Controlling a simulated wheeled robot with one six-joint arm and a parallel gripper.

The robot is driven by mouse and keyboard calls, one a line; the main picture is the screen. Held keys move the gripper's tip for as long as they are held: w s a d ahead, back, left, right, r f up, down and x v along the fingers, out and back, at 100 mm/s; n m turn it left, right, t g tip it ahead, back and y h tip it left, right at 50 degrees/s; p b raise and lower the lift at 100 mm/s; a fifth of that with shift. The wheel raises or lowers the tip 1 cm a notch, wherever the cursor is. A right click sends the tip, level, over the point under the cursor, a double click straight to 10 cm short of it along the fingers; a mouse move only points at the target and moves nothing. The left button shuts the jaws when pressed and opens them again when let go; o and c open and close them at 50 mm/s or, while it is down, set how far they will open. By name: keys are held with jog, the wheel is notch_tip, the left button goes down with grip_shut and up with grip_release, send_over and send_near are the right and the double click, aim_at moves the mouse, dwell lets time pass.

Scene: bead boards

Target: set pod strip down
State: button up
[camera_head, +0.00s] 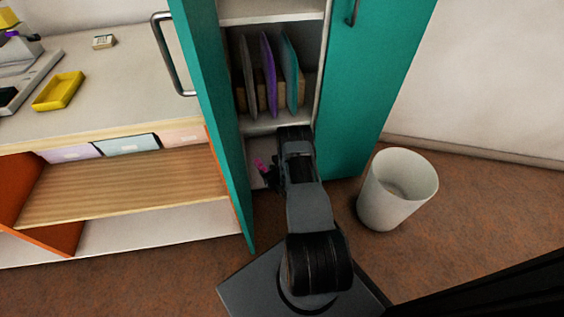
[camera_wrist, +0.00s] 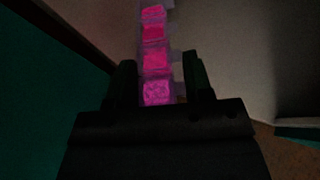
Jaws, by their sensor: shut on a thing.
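The pod strip (camera_wrist: 154,58) is a row of several pink, translucent cells, running up and away from my gripper in the wrist view. My gripper (camera_wrist: 160,88) is shut on its near end, with one dark finger on each side. In the head view, my gripper (camera_head: 268,178) is low inside the open teal cabinet, at the lower compartment. A small bit of the pink strip (camera_head: 260,165) shows beside it. The pale lower shelf (camera_head: 262,147) surface is around it. My arm hides much of that compartment, and I cannot tell whether the strip touches the surface.
Teal cabinet doors (camera_head: 213,110) stand open on both sides of the arm. Upright boards (camera_head: 268,75) fill the shelf above. A white bin (camera_head: 397,188) stands on the floor at right. A counter with a yellow tray (camera_head: 58,91) is at left.

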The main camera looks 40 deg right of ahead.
jog(key=shift+h, duration=0.3)
jog(key=w+d+f+b, duration=0.2)
jog(key=d, duration=0.1)
jog(key=w+d+f+b, duration=0.2)
jog(key=d+f, duration=0.1)
jog(key=w+d+f+b, duration=0.2)
jog(key=d+f, duration=0.1)
jog(key=shift+w+d+f+b, duration=0.15)
jog(key=shift+w+d+b, duration=0.1)
jog(key=shift+b, duration=0.1)
jog(key=shift+w+d+f+b, duration=0.1)
jog(key=shift+f+b, duration=0.45)
jog(key=shift+f, duration=0.3)
jog(key=shift+w+d+f+b, duration=0.1)
jog(key=shift+f+b, duration=0.4)
jog(key=shift+f, duration=0.35)
jog(key=shift+f, duration=0.15)
jog(key=o, duration=1)
jog(key=shift+c, duration=0.2)
